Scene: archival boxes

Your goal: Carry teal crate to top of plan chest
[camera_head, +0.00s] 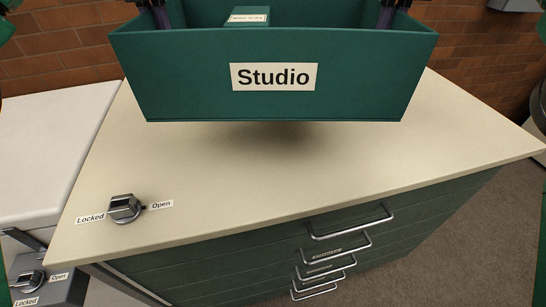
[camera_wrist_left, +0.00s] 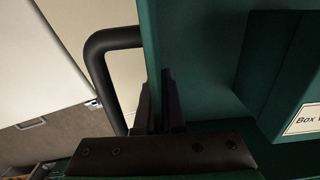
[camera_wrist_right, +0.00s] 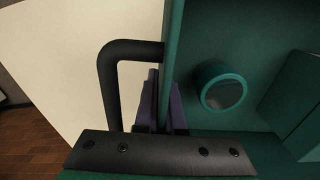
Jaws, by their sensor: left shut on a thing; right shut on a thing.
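The teal crate (camera_head: 350,75), labelled "Studio", hangs above the plan chest's cream top (camera_head: 260,165), with a shadow beneath it. It looks level. My left gripper (camera_head: 160,12) is shut on the crate's left wall; the left wrist view shows its fingers (camera_wrist_left: 160,110) either side of the wall, beside a black handle (camera_wrist_left: 98,60). My right gripper (camera_head: 390,12) is shut on the right wall; its fingers show in the right wrist view (camera_wrist_right: 160,105), beside another black handle (camera_wrist_right: 108,75). Inside the crate lie a labelled teal box (camera_head: 248,16) and a round teal-rimmed item (camera_wrist_right: 222,90).
A metal knob (camera_head: 124,208) between "Locked" and "Open" labels sits at the chest top's front left. Green drawers with metal handles (camera_head: 350,222) face front. A white surface (camera_head: 50,140) stands left; a brick wall (camera_head: 60,50) is behind. The rest of the visible top is clear.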

